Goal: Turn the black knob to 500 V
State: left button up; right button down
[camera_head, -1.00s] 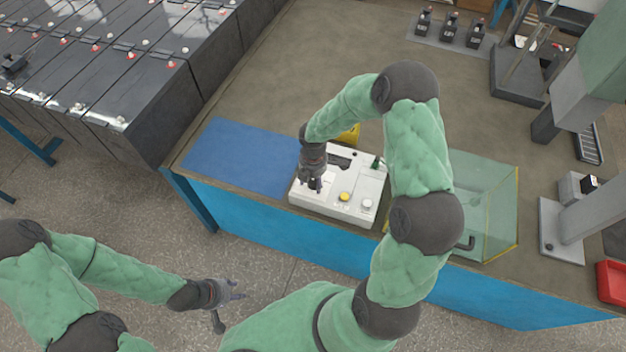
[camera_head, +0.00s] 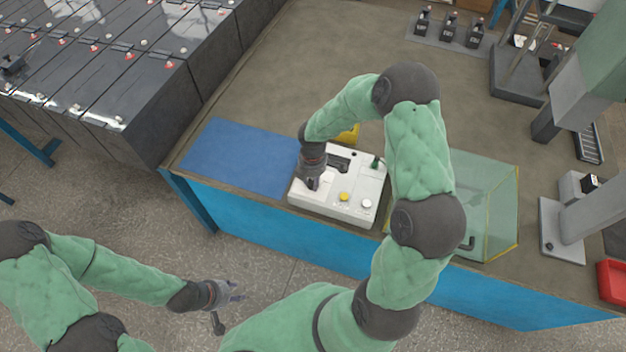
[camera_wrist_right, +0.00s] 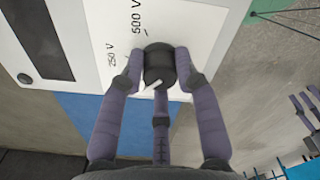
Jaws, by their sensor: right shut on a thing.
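The white instrument box (camera_head: 335,207) stands on the bench with a yellow and a white button on its front. The black knob (camera_wrist_right: 158,66) is on its panel, with 250 V and 500 V printed beside it in the right wrist view. A white pointer line on the knob faces the bottom of that view, toward my palm, away from both labels. My right gripper (camera_wrist_right: 157,80) is shut on the knob, its fingers at either side; it also shows in the head view (camera_head: 312,185). My left gripper (camera_head: 236,291) is open and empty above the floor.
A blue mat (camera_head: 235,158) lies left of the box. A clear green-tinted case (camera_head: 490,205) stands to the right, behind my right arm. A yellow object (camera_head: 349,134) is behind the box. The bench behind is largely clear.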

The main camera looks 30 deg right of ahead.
jog(key=m+b, duration=0.1)
jog(key=m, duration=0.2)
jog(key=m+b, duration=0.1)
jog(key=m, duration=0.2)
jog(key=shift+a+f, duration=0.15)
jog(key=m+b, duration=0.2)
jog(key=m, duration=0.3)
jog(key=shift+m, duration=0.3)
jog(key=m+b, duration=0.2)
jog(key=m, duration=0.3)
jog(key=shift+w+m, duration=0.1)
jog(key=shift+m, duration=0.2)
jog(key=m+b, duration=0.1)
jog(key=m, duration=0.3)
jog(key=shift+m+b, duration=0.3)
jog(key=shift+m, duration=0.1)
jog(key=shift+d+r, duration=0.2)
jog(key=c, duration=0.9)
grip_release()
jog(key=shift+w, duration=0.1)
jog(key=shift+r, duration=0.1)
